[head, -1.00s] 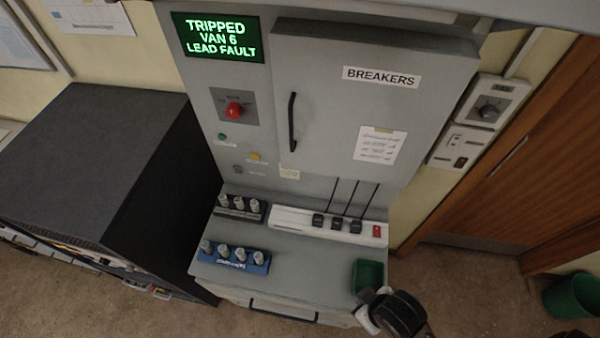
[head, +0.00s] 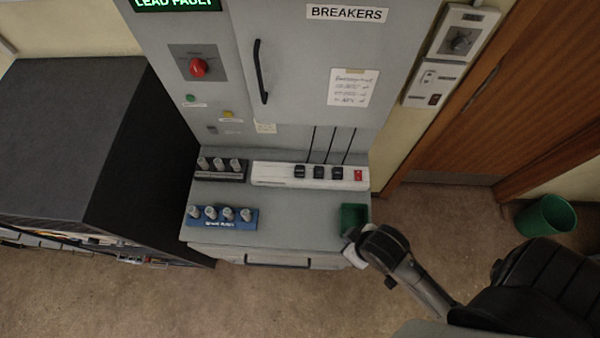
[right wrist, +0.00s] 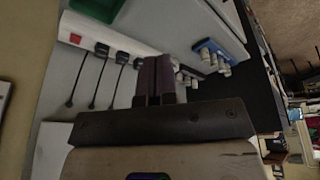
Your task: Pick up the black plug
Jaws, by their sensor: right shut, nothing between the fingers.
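Three black plugs, (head: 300,171), (head: 319,172) and (head: 337,173), sit in a row in a white power strip (head: 272,174) at the back of the console shelf. Each has a thin black cord running up the cabinet; I cannot tell which one is meant. The plugs also show in the right wrist view (right wrist: 101,48), left of my fingers. My right gripper (right wrist: 155,80) is shut and empty, apart from the plugs. In the head view its arm is beside the shelf's front right corner, with the fingertips not clearly visible. My left gripper is out of view.
A green bin (head: 354,219) stands at the shelf's right end. A blue rack (head: 222,222) and a dark rack (head: 221,176) hold grey pegs at the left. A cabinet door handle (head: 261,72) projects above. The shelf middle is clear.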

